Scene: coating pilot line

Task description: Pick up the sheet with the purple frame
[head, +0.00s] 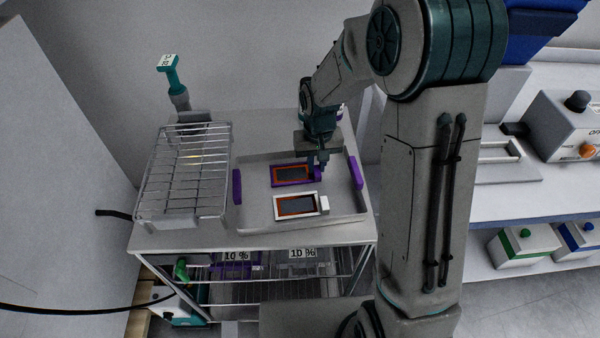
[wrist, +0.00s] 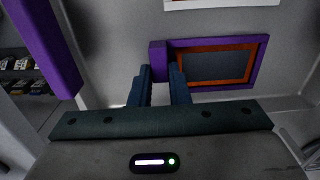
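The purple-framed sheet (head: 275,184) lies in the grey tray on the cart top, with an orange border inside the frame and a dark panel. A purple tab sticks out on its right in the head view. The sheet also shows in the wrist view (wrist: 264,58), with the tab on its left. My gripper (head: 318,164) is pointed down at this tab. In the wrist view its fingers (wrist: 160,72) stand apart, one on each side of the tab's near end. I see no clear grip on the tab, and contact is hard to tell.
A white-framed sheet (head: 300,207) lies in front in the same tray (head: 250,221), which has purple handles (head: 237,187) left and right. A wire rack (head: 185,180) stands left of the tray. A teal-handled tool (head: 172,75) stands upright behind the rack.

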